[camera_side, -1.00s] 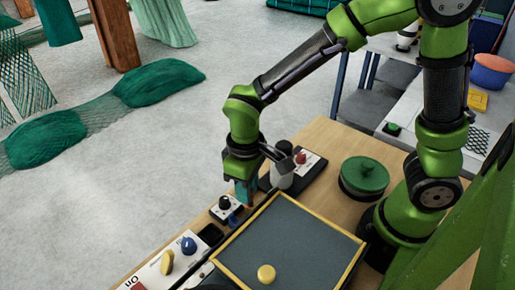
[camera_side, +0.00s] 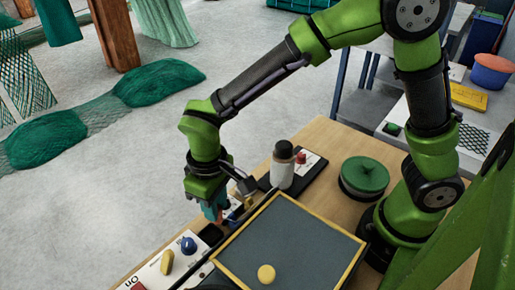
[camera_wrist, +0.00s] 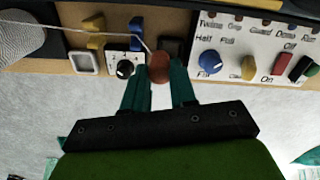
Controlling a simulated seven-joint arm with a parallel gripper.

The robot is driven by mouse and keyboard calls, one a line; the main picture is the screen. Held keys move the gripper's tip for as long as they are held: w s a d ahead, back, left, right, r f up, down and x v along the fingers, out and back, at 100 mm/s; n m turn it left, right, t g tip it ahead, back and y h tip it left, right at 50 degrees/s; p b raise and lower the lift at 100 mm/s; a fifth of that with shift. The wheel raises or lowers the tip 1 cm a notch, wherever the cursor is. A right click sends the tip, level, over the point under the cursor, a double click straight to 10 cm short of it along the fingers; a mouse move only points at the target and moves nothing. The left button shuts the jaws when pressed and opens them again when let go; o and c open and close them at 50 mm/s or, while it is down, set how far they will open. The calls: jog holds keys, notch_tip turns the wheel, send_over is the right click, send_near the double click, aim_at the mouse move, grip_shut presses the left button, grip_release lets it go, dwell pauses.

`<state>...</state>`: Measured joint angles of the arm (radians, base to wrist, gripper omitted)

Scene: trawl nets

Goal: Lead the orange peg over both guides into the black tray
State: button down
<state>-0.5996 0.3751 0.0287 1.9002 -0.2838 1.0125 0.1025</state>
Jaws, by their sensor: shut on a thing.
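My gripper (camera_side: 214,214) is shut on the orange peg (camera_wrist: 159,67), between its teal fingers (camera_wrist: 158,88) in the wrist view. A pale cord runs from the peg leftward past the blue guide (camera_wrist: 137,32) and the yellow guide (camera_wrist: 94,25) to the white spool (camera_wrist: 18,40). The cord appears to lie across both guides, but its exact seating is too small to tell.
A panel with a blue knob (camera_wrist: 209,62) and a yellow switch (camera_wrist: 248,67) stands beyond the tray. A small dial box (camera_wrist: 124,65) sits near the guides. A yellow-rimmed grey board (camera_side: 323,230) fills the bench middle. A green round object (camera_side: 364,176) stands behind.

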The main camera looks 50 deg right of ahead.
jog(key=shift+w+a+f, duration=0.2)
jog(key=shift+a+f, duration=0.1)
jog(key=shift+f, duration=0.5)
jog(key=shift+w+a+f, duration=0.15)
jog(key=shift+a+f, duration=0.15)
jog(key=shift+f, duration=0.5)
jog(key=shift+w+a+f, duration=0.2)
jog(key=shift+a+f, duration=0.1)
jog(key=shift+f, duration=0.5)
jog(key=shift+f, duration=0.2)
jog(key=c, duration=0.8)
grip_release()
notch_tip(320, 180, up, 17)
jog(key=shift+f, duration=0.1)
